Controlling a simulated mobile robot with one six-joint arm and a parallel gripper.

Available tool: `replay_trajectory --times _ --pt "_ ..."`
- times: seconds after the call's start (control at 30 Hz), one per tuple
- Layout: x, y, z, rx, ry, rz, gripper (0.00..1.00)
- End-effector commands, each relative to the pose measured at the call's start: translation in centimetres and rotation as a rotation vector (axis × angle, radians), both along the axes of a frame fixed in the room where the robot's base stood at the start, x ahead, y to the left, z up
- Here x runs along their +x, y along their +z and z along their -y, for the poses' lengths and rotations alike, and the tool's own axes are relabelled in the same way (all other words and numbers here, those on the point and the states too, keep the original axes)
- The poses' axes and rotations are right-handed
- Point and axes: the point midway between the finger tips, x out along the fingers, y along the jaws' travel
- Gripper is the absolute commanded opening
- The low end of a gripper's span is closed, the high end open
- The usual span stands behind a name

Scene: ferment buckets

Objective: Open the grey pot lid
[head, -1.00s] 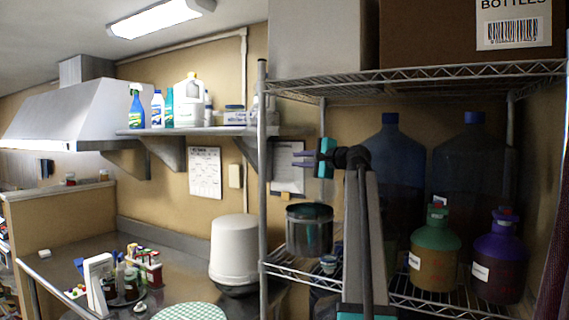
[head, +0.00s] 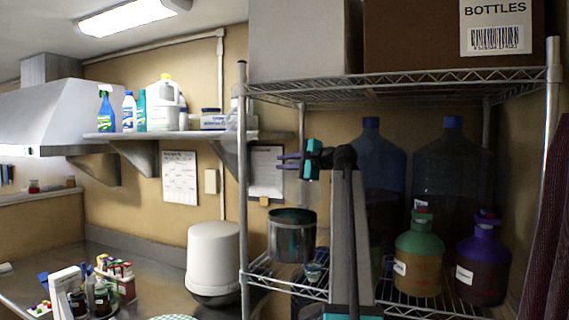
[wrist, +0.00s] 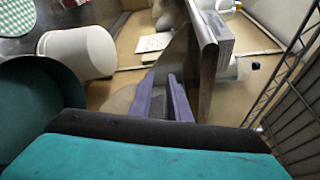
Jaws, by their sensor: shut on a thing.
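The grey pot (head: 292,238) stands upright on the wire rack's lower shelf, left of my arm. Its top shows a dark teal round surface; I cannot tell whether this is a lid or the inside. A large dark teal round shape at the left edge of the wrist view (wrist: 38,105) looks like the same pot. My gripper (head: 282,161) is level above the pot, apart from it, its purple fingers pointing left. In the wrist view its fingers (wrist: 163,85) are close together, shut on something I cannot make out. No separate lid is clearly visible.
A green-topped jug (head: 419,262) and a purple-topped jug (head: 482,268) stand right of my arm, with large blue-capped bottles behind. A rack post (head: 242,180) rises left of the pot. A white bucket (head: 213,255) stands on the counter. A wall shelf (head: 200,136) is at left.

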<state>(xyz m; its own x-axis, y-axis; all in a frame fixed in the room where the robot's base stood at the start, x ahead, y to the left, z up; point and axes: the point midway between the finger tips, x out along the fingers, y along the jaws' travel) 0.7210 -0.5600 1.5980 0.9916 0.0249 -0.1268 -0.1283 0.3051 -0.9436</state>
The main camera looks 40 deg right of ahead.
Motion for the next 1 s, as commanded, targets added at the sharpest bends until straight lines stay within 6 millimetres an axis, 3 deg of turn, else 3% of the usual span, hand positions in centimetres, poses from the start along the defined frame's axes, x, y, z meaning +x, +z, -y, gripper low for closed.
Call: replay_trajectory --times 0.67,0.7,1.0 --pt "0.06 -0.33 0.22 -0.004 -0.004 -0.005 0.0" --pt "0.08 -0.32 0.2 -0.004 -0.004 -0.005 0.21" --pt "-0.04 -0.27 0.14 -0.004 -0.005 -0.004 0.23"
